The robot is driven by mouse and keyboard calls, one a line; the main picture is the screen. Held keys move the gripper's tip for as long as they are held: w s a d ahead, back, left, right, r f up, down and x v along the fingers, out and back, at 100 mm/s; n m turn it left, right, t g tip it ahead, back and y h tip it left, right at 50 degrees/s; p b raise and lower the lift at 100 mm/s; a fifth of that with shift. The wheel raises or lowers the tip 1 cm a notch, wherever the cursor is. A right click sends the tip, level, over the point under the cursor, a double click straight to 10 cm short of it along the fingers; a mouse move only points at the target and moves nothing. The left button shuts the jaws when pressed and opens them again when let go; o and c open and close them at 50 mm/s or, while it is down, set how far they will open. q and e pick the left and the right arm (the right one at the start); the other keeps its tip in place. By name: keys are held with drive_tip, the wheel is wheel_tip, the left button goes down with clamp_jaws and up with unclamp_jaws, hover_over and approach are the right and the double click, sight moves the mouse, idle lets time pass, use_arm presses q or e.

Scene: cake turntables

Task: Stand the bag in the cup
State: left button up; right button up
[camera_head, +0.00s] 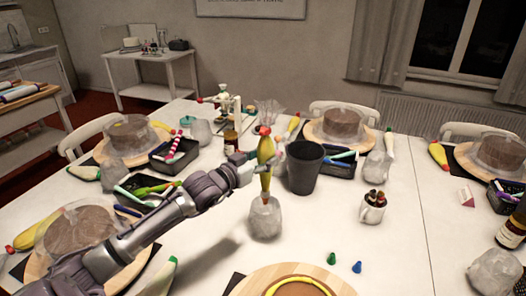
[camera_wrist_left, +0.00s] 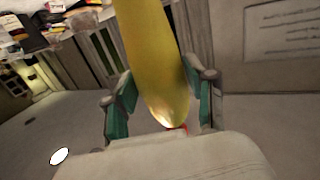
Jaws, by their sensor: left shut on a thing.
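The yellow piping bag (camera_head: 265,152) is held nearly upright in my left gripper (camera_head: 262,165), with a red end at its top. The dark grey cup (camera_head: 304,170) stands upright on the table just right of the bag; the bag is outside it. In the left wrist view, the yellow bag (camera_wrist_left: 155,60) lies between the teal finger pads of my left gripper (camera_wrist_left: 160,95), which is shut on it. The inside bottom of the cup is hidden. My right gripper is not in view.
A crumpled clear wrap (camera_head: 265,218) stands on the table below the bag. A wooden turntable (camera_head: 300,278) is at the front. White table between is clear.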

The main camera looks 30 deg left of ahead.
use_arm(q)
hover_over(263, 192)
wheel_tip(263, 192, down, 4)
drive_tip(key=shift+f+b, duration=0.2)
drive_tip(key=shift+b, duration=0.15)
wheel_tip(263, 192, down, 5)
drive_tip(key=b, duration=0.4)
drive_tip(key=shift+f+b, duration=0.9)
drive_tip(key=shift+b, duration=0.15)
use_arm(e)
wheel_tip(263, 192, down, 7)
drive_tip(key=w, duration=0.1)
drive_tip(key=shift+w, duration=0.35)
use_arm(q)
drive_tip(key=shift+f+b, duration=0.55)
drive_tip(key=shift+b, duration=0.15)
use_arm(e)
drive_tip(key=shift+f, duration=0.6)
use_arm(q)
drive_tip(key=o, duration=1.1)
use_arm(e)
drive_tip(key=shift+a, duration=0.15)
